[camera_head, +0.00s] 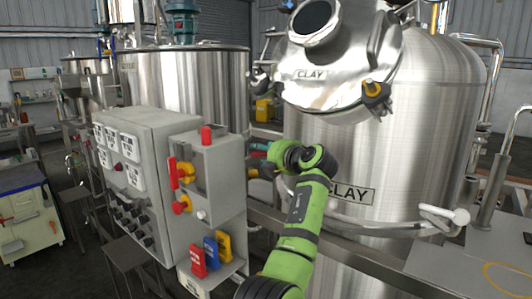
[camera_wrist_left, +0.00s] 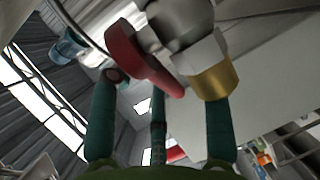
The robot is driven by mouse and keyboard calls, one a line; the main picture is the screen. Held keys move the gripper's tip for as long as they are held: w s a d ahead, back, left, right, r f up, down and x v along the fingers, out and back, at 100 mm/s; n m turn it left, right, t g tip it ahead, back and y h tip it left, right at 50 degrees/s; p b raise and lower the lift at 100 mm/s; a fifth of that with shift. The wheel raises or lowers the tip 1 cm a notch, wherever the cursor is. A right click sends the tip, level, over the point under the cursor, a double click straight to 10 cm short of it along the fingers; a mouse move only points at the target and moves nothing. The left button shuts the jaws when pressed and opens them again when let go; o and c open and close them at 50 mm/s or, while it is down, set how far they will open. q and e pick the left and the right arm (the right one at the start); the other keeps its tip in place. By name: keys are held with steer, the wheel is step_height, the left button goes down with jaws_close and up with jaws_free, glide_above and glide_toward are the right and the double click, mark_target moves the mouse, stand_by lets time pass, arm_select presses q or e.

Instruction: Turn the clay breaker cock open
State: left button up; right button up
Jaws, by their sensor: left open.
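The cock has a red lever handle (camera_wrist_left: 135,60), a grey metal body (camera_wrist_left: 182,25) and a brass fitting (camera_wrist_left: 212,80), close up in the left wrist view. My left gripper (camera_head: 257,151) is in front of the clay tank (camera_head: 325,150), beside the grey control box. Its teal fingers (camera_wrist_left: 158,120) are spread open and point toward the cock. The red lever lies across the gap between the outer fingertips. I cannot tell whether any finger touches it. In the head view the cock is mostly hidden by my gripper. My right gripper is not in view.
A grey control box (camera_head: 211,160) with red and yellow knobs stands left of my gripper. Red, blue and yellow lockout tags (camera_head: 211,252) sit on a shelf below it. A white-tipped handle (camera_head: 461,216) and a rail (camera_head: 370,248) are in front of the tank at right.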

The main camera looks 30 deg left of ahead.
arm_select(q)
steer(key=shift+d, duration=0.1)
steer(key=v, duration=1.2)
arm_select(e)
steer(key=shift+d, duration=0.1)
